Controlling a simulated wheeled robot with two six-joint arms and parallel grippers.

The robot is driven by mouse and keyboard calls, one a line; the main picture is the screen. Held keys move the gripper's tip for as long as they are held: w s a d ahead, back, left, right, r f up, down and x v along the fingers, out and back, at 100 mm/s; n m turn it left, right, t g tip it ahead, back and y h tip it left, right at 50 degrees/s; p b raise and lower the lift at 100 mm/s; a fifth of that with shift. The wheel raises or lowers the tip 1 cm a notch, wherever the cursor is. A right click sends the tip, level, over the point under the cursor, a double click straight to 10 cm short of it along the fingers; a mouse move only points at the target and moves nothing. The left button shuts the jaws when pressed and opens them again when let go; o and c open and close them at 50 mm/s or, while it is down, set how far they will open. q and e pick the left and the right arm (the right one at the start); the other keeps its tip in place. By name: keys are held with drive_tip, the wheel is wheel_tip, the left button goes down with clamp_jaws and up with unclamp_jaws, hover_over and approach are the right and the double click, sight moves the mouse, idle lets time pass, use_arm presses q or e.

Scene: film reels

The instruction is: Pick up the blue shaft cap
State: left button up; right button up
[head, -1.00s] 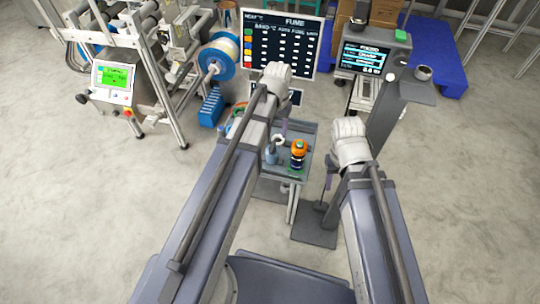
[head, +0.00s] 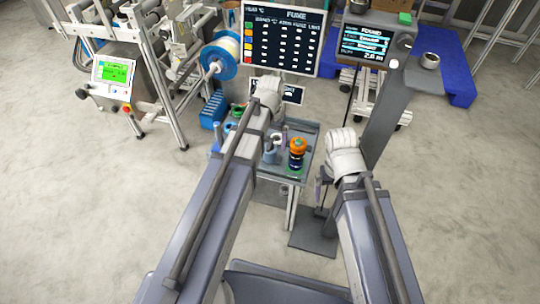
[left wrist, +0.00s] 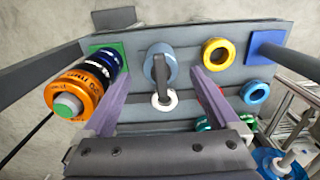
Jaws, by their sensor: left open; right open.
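A blue-grey cylinder (left wrist: 158,58) with a dark bar and a white ring (left wrist: 163,100) stands on the small grey table; it looks most like the blue shaft cap, but I cannot be sure. It also shows in the head view (head: 270,156). In the left wrist view my left gripper (left wrist: 160,76) is open, with its lilac fingers on either side of the cylinder and not visibly closed on it. In the head view the left wrist (head: 270,97) hides part of the table. My right gripper (head: 322,190) is open and empty, right of the table.
An orange, blue and black stack (left wrist: 80,90) stands on a green pad left of the cylinder. A yellow ring (left wrist: 218,53), a blue ring (left wrist: 255,92) and a blue square (left wrist: 268,47) lie to the right. A grey post (head: 378,110) rises right of the table.

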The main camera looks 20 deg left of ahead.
use_arm(q)
wheel_tip(320, 180, down, 5)
drive_tip(key=b, duration=0.5)
drive_tip(key=shift+s+a+f, duration=0.1)
clamp_jaws()
idle(0.6)
